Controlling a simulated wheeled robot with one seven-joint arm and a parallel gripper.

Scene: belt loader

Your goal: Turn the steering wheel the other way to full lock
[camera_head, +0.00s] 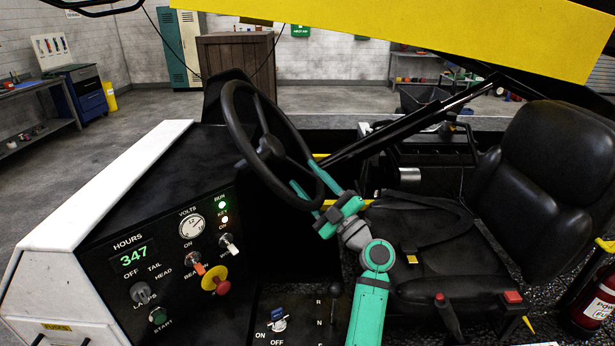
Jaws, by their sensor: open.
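The black steering wheel (232,124) stands tilted on its column above the dashboard, left of the seat. Its rim, spokes and round hub show. My green gripper (307,183) is at the lower right part of the rim, with the arm coming up from below. Its jaws are open, with the fingers pointing up and left at the rim. The rim seems to pass between or close by the fingers; I cannot tell whether they touch it. The steering column below the hub is mostly hidden in dark shadow.
The dashboard panel (165,262) with knobs, a gauge and a red stop button (222,287) lies left of the arm. The black seat (548,160) is on the right. A gear lever (335,290) stands close to my arm. A yellow boom (420,30) crosses overhead.

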